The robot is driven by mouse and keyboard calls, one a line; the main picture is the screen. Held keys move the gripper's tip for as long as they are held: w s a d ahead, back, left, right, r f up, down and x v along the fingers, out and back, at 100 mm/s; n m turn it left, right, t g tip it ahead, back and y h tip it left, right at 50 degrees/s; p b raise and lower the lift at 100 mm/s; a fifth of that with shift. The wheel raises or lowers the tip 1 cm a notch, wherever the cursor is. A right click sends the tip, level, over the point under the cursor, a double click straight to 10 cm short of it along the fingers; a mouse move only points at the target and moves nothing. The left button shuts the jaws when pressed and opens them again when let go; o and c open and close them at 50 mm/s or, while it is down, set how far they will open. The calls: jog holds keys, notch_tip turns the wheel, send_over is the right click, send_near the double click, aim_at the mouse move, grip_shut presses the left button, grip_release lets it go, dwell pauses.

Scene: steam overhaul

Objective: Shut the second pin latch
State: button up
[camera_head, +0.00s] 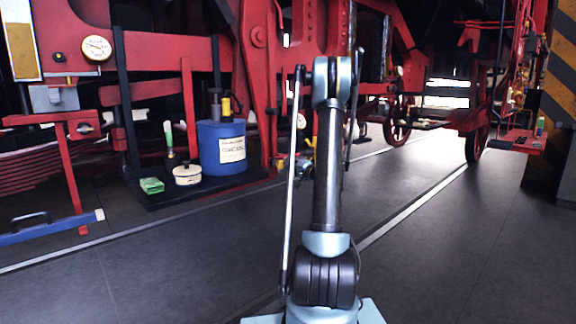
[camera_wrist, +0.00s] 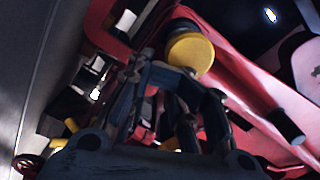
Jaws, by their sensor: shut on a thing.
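In the wrist view my gripper (camera_wrist: 178,82) points up into red metalwork, its dark fingers closed around the base of a round yellow knob (camera_wrist: 191,52). The knob sits at the end of a dark cylindrical piece beside a red beam (camera_wrist: 245,85). It looks like the handle of a pin latch, but the frames do not show which latch. The contact is dark and partly hidden by the fingers, and I cannot tell how far the pin is in. In the head view my arm hides the gripper and the latch.
Red locomotive framework (camera_head: 258,60) rises behind. A blue bar (camera_head: 50,230) lies at far left. Dark floor (camera_head: 440,260) is clear at right.

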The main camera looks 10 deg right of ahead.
jog(key=shift+o, duration=0.4)
jog(key=shift+w, duration=0.4)
jog(key=shift+o, duration=0.2)
jog(key=shift+w+d+f, duration=0.1)
jog(key=shift+w+f, duration=0.2)
jog(key=shift+f, duration=0.1)
jog(key=shift+s+r, duration=0.25)
jog(key=shift+r, duration=0.3)
jog(key=shift+s+r, duration=0.25)
jog(key=shift+r, duration=0.25)
jog(key=shift+c, duration=0.6)
jog(key=shift+o, duration=0.3)
jog(key=o, duration=0.6)
jog(key=shift+s+r, duration=0.1)
jog(key=shift+s, duration=0.05)
jog(key=v, duration=0.7)
